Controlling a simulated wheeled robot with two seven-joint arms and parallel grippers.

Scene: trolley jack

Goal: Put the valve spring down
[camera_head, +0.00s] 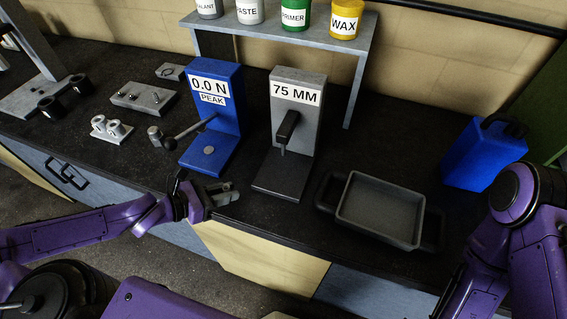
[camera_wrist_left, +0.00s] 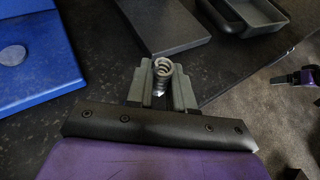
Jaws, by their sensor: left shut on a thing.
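My left gripper (camera_head: 222,193) is low over the front edge of the dark bench, in front of the blue stand. In the left wrist view its jaws (camera_wrist_left: 162,85) are shut on the valve spring (camera_wrist_left: 162,68), a small silvery coil standing up between the fingertips. The spring is too small to make out in the head view. My right arm (camera_head: 515,215) shows at the right. A small dark and purple part at the right edge of the left wrist view may be my right gripper (camera_wrist_left: 297,77); its jaws cannot be read.
The blue force stand (camera_head: 225,120) reads 0.0 N and has a lever. The grey "75 MM" stand (camera_head: 300,130) is beside it. A dark tray (camera_head: 415,240) is to the right, a blue can (camera_head: 480,155) behind it. A shelf (camera_head: 275,37) holds pots.

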